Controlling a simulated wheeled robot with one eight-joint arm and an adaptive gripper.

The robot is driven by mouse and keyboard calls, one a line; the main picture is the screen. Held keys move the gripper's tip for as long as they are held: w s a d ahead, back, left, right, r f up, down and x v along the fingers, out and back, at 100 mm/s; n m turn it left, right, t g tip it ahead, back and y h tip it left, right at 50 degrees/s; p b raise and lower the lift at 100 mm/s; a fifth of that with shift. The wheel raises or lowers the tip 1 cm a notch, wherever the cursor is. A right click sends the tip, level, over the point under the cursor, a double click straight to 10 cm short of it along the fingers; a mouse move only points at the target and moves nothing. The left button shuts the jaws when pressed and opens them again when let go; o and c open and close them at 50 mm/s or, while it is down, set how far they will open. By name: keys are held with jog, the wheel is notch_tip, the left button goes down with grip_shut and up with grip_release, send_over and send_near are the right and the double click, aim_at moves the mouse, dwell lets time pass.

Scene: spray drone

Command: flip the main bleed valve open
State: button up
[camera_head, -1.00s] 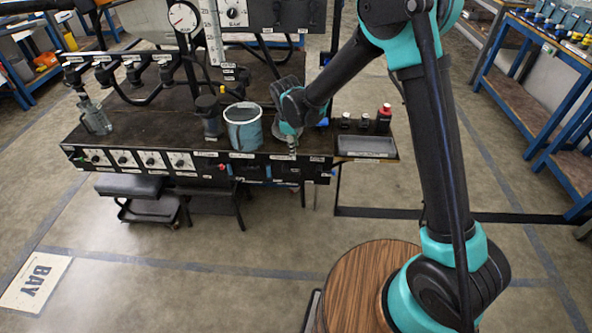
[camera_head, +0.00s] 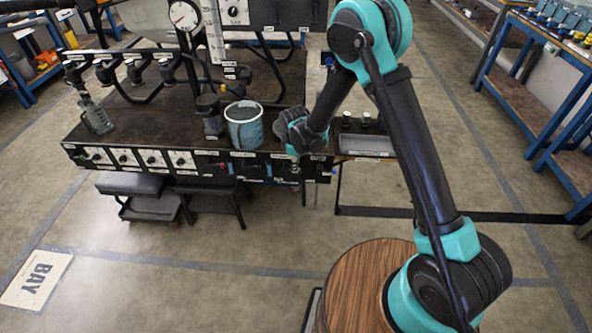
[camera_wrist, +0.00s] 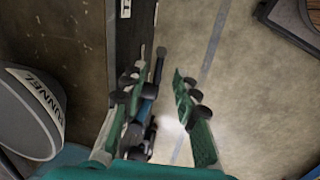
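My gripper (camera_head: 295,170) is at the bench's front face, right of the blue container, in the head view. In the wrist view my gripper (camera_wrist: 162,105) has its two green fingers apart. A dark lever-like bar (camera_wrist: 158,66) shows between and beyond the fingertips, beside the bench's front face. A small blue part (camera_wrist: 149,91) shows near the left finger. I cannot tell whether this bar is the main bleed valve, or whether a finger touches it. The labels on the front panel (camera_head: 180,161) are too small to read, and my gripper hides part of it.
A blue container (camera_head: 244,130) stands near the bench edge. A grey round vessel labelled "FUNNEL" (camera_wrist: 32,110) is close on the left in the wrist view. A grey tray (camera_head: 366,144) sits to the right of my gripper.

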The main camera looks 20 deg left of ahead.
jog(key=shift+w+f, duration=0.2)
jog(key=shift+f, duration=0.95)
jog(key=shift+w+f, duration=0.2)
jog(key=shift+f, duration=0.9)
jog(key=shift+c, duration=0.5)
jog(key=shift+a, duration=0.1)
grip_shut()
